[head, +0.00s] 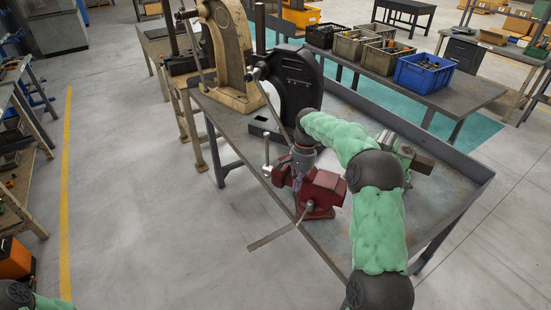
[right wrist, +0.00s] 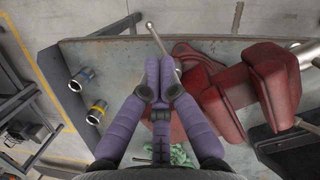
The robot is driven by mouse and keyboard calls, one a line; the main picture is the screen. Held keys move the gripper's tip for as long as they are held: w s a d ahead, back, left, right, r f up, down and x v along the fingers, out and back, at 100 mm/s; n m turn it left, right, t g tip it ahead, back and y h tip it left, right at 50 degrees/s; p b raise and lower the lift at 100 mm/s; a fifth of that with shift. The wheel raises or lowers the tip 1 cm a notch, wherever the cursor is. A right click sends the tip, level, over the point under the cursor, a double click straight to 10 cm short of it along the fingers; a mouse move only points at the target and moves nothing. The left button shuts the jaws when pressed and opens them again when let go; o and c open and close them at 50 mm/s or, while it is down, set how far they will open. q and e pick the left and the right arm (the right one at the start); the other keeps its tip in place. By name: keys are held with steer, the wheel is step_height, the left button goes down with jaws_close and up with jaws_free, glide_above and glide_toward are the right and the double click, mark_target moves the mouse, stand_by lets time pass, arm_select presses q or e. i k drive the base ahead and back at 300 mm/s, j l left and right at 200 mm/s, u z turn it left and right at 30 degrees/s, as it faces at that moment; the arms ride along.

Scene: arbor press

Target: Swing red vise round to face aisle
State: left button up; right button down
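The red vise (head: 319,190) stands near the left edge of the grey workbench (head: 237,120) in the head view, partly behind my right arm. In the right wrist view, the vise's red body (right wrist: 270,85) fills the right side. A thin metal bar with a rounded end (right wrist: 155,38) runs into my right fingertips. My purple right gripper (right wrist: 160,80) has its fingers drawn together and looks shut on this bar, just left of the red body. In the head view, my right gripper (head: 302,163) is mostly hidden at the vise. My left gripper is out of view.
A dark press wheel (head: 295,82) and a beige arbor press (head: 232,55) stand beyond the vise. Two metal cylinders (right wrist: 82,78) (right wrist: 97,112) lie left of my gripper in the wrist view. A blue crate (head: 424,73) stands on the far bench. The aisle floor (head: 140,200) at left is clear.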

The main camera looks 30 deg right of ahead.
mark_target(326, 188)
steer(key=i+l, duration=0.25)
steer(key=i, duration=0.25)
steer(key=i+l, duration=0.2)
steer(key=i, duration=0.25)
